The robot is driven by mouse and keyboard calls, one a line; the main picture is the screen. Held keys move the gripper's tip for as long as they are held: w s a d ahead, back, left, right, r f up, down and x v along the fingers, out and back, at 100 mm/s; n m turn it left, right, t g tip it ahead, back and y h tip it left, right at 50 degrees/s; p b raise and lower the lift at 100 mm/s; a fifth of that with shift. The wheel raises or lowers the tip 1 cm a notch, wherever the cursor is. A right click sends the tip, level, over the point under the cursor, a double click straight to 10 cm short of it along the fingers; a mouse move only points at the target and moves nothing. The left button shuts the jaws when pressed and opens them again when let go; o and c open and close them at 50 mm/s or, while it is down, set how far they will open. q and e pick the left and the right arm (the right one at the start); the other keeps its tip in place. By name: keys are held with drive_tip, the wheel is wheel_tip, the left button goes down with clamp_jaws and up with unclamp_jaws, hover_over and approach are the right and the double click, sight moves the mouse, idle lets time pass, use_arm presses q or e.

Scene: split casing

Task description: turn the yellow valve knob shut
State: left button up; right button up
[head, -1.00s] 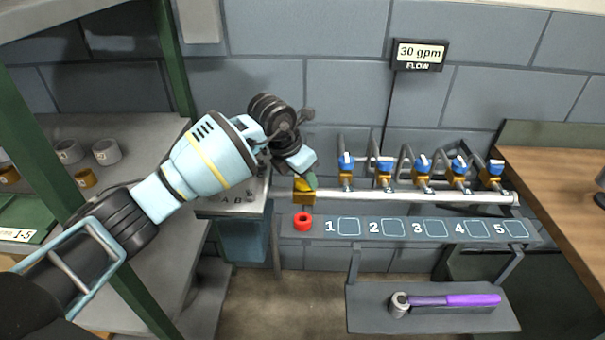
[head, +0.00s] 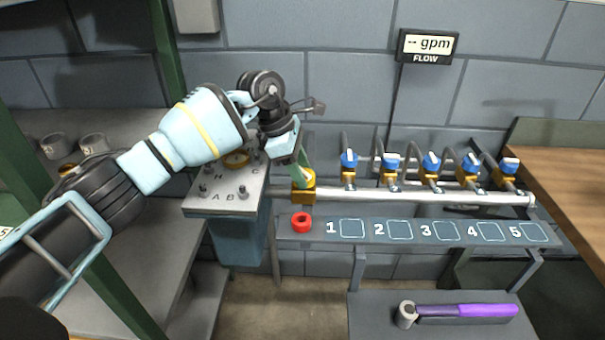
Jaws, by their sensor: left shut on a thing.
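The yellow valve knob (head: 310,179) sits on a gold valve body (head: 303,196) at the left end of the silver pipe (head: 420,196). My left gripper (head: 304,174) reaches down from the upper left, its green fingers shut on the knob. The fingers hide part of the knob, so its exact angle cannot be told. The flow display (head: 428,46) on the wall reads "-- gpm". My right gripper is not in view.
Several blue-handled valves (head: 392,162) stand along the pipe. A red ring (head: 302,222) lies on the numbered shelf (head: 284,232). A panel box (head: 222,201) stands left of the pipe. A purple-handled tool (head: 468,311) lies on the lower shelf (head: 375,328).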

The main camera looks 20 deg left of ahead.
use_arm(q)
drive_tip(key=m+b, duration=0.1)
drive_tip(key=m+g, duration=0.1)
drive_tip(key=m, duration=0.1)
drive_tip(key=shift+w+f+b, duration=0.1)
drive_tip(key=shift+f+b, duration=0.1)
drive_tip(key=shift+b, duration=0.2)
drive_tip(key=m+g+b, duration=0.1)
drive_tip(key=m+b, duration=0.1)
drive_tip(key=m, duration=0.1)
drive_tip(key=shift+w+r+m+g+y+b, duration=0.15)
drive_tip(key=shift+m+g+y+b, duration=0.15)
drive_tip(key=shift+m+g+b, duration=0.6)
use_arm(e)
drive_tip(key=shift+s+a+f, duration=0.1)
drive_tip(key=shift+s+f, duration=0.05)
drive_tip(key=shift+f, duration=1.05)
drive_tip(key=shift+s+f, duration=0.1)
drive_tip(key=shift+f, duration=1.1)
use_arm(q)
drive_tip(key=shift+m+t, duration=0.3)
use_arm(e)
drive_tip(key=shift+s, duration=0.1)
use_arm(q)
drive_tip(key=o, duration=1)
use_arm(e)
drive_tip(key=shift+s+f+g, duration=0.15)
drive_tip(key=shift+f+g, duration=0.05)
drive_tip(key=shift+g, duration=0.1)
